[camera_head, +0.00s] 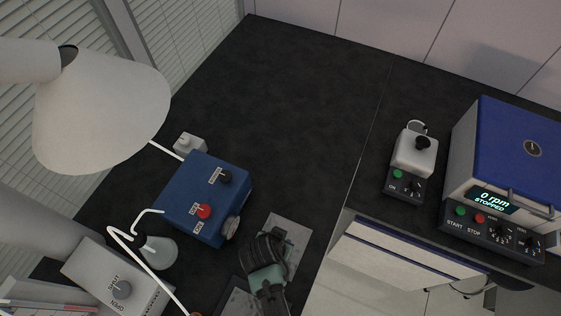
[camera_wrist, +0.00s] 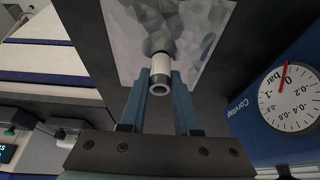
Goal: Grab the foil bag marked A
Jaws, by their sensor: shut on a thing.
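A silver foil bag (camera_head: 297,232) lies on the black bench in front of the blue box in the head view. In the wrist view its crinkled foil (camera_wrist: 205,22) fills the top middle, with a white tubular port (camera_wrist: 160,68) standing out toward the camera. My gripper (camera_wrist: 160,82) is shut on this port, one blue finger on each side. In the head view my gripper (camera_head: 264,250) covers part of the bag. I cannot see a letter A on it.
The blue pump box (camera_head: 205,200) with knobs and a gauge (camera_wrist: 290,98) stands close beside the bag. Another flat grey piece (camera_head: 238,303) lies near the front. A centrifuge-like unit (camera_head: 510,160) and stirrer (camera_head: 412,160) stand right. The bench behind is clear.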

